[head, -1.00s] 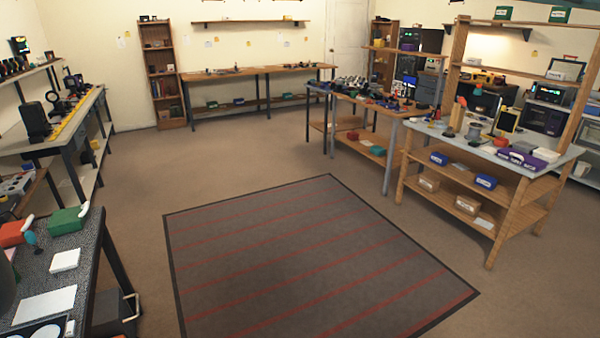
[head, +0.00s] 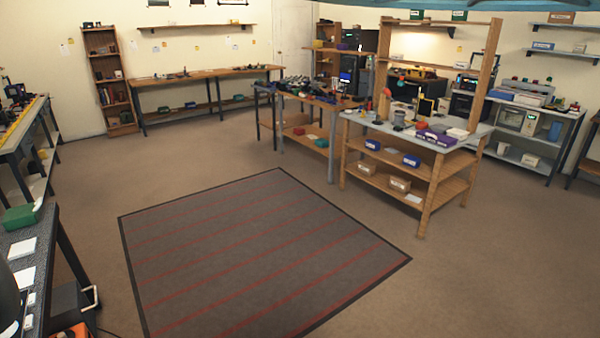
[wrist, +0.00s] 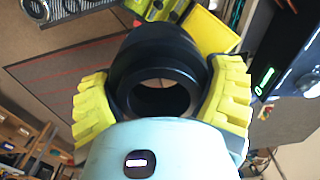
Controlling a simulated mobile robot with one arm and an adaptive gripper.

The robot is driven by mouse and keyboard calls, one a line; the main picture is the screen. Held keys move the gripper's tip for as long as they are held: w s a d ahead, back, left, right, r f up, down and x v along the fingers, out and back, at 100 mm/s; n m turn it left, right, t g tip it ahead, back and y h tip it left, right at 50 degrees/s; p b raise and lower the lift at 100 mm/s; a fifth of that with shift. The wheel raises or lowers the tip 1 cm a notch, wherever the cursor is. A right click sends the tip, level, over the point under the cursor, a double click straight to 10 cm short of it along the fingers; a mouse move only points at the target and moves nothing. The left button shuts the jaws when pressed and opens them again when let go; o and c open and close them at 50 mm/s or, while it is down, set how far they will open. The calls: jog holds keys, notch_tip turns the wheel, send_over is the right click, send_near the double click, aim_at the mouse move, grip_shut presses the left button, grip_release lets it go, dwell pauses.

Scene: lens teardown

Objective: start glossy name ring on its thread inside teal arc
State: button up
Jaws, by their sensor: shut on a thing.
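In the wrist view my gripper (wrist: 165,73) has its two yellow fingers closed on either side of a black ring-shaped part (wrist: 140,62) with a round opening. Its top edge looks smooth and dark. No lettering shows on it, so I cannot tell whether it is the name ring or a lens barrel. No thread and no teal arc can be made out. The gripper and the held part are not visible in the head view.
A dark striped mat (head: 260,255) lies on open floor. A wooden bench (head: 440,160) with shelves stands to the right, and a dark workbench (head: 45,235) is at the left edge. In the wrist view a yellow panel (wrist: 207,30) and a dark device with a green display (wrist: 285,70) lie beyond.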

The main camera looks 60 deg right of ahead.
jog(key=s+a+f+m, duration=0.1)
jog(key=s+a+f, duration=0.1)
jog(key=s+f, duration=0.3)
jog(key=s+a+f+m, duration=0.2)
jog(key=s+f, duration=0.4)
jog(key=s, duration=0.3)
jog(key=s+a+f+m, duration=0.2)
jog(key=s+a+f, duration=0.1)
jog(key=s+f, duration=0.3)
jog(key=shift+s+a+f, duration=0.1)
jog(key=shift+s+a, duration=0.1)
jog(key=shift+s, duration=0.2)
jog(key=shift+f+b, duration=2.15)
jog(key=shift+f, duration=1.05)
jog(key=shift+f, duration=0.2)
jog(key=shift+r, duration=0.2)
jog(key=shift+f, duration=0.4)
jog(key=o, duration=0.9)
